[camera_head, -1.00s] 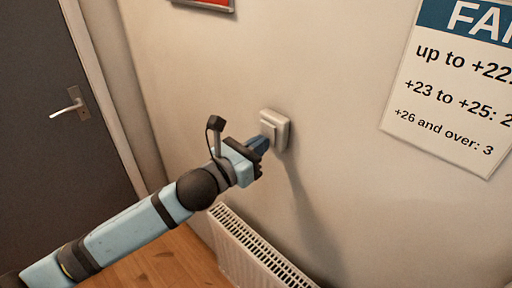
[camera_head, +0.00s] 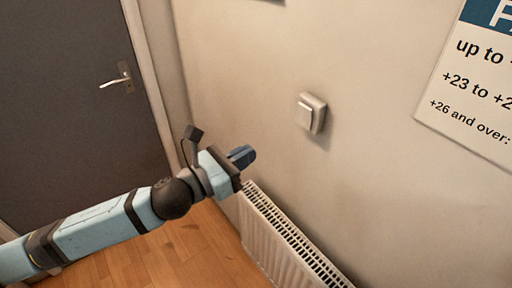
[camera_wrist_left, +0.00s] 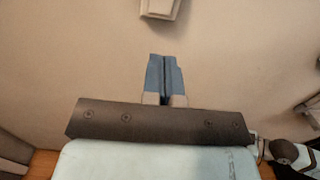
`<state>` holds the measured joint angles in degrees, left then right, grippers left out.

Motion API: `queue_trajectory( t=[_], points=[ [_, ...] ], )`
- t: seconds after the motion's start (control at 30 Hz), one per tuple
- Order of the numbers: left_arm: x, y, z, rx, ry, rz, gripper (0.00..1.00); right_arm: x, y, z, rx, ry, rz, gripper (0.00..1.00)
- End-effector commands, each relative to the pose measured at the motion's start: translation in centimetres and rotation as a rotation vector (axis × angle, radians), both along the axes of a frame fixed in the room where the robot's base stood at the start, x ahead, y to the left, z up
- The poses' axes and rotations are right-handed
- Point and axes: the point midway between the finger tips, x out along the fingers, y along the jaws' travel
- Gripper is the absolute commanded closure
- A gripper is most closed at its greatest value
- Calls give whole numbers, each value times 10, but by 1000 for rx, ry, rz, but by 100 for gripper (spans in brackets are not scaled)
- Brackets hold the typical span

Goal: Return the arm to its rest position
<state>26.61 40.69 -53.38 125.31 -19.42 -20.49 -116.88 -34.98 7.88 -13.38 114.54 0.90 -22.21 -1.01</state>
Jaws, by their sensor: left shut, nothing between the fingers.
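My left gripper (camera_head: 243,155) is shut and empty in the head view, below and to the left of the white wall switch (camera_head: 311,113). It is apart from the switch and above the left end of the radiator. In the left wrist view the closed blue fingers of the left gripper (camera_wrist_left: 165,62) point toward the wall, and the lower part of the switch (camera_wrist_left: 160,8) shows at the top edge, apart from the fingertips. My right gripper is in neither view.
A white radiator (camera_head: 275,238) is fixed low on the wall below the switch. A dark door (camera_head: 75,90) with a lever handle (camera_head: 119,78) is at the left. A sign (camera_head: 475,100) hangs at the right. Wooden floor (camera_head: 180,255) shows below the arm.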

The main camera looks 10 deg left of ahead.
Motion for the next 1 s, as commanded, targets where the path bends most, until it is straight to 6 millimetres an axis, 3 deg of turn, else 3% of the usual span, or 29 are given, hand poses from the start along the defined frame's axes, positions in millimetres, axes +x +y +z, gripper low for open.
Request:
queue_trajectory(
  t=[0.57, 0.77, 1.0],
  points=[
    [-1, 0, -2, -51, 56, 4, 100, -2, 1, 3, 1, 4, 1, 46],
    [-7, 0, -28, -447, 479, 53, 100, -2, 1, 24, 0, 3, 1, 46],
    [-32, 25, -96, -1201, 1139, 233, 100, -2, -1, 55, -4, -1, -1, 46]
  ],
)
